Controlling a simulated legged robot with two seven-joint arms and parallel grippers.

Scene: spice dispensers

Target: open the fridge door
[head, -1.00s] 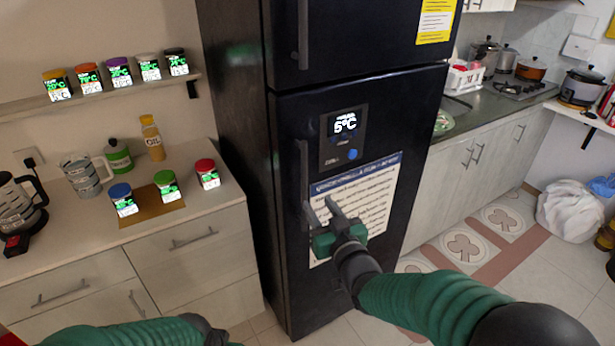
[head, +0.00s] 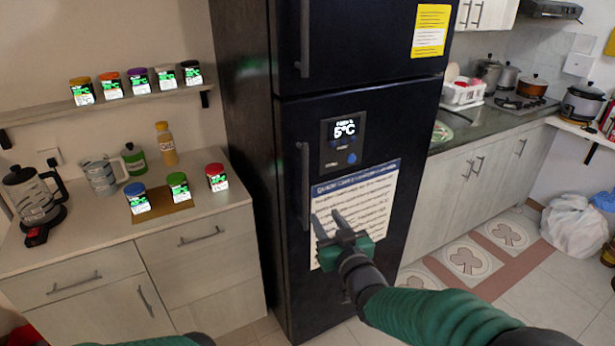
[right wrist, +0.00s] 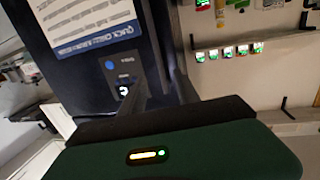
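The tall black fridge (head: 245,130) stands in the middle of the head view, with an upper and a lower door, both closed. The lower door (head: 385,115) has a vertical dark handle (head: 304,187) along its left side, a 5°C display panel (head: 343,140) and a paper sheet (head: 375,195). My right gripper (head: 327,214) is open and empty in front of the sheet, right of the handle's lower end and apart from it in the picture. The right wrist view shows the panel (right wrist: 120,75) and sheet (right wrist: 85,22) beyond the fingers. Only part of my left arm shows; its gripper is out of view.
Left of the fridge, a cabinet (head: 205,275) carries a kettle (head: 35,195), a bottle (head: 166,145) and spice jars. A wall shelf (head: 30,118) holds several more jars. A kitchen counter (head: 505,125) stands right of the fridge. Some tiled floor at right is free.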

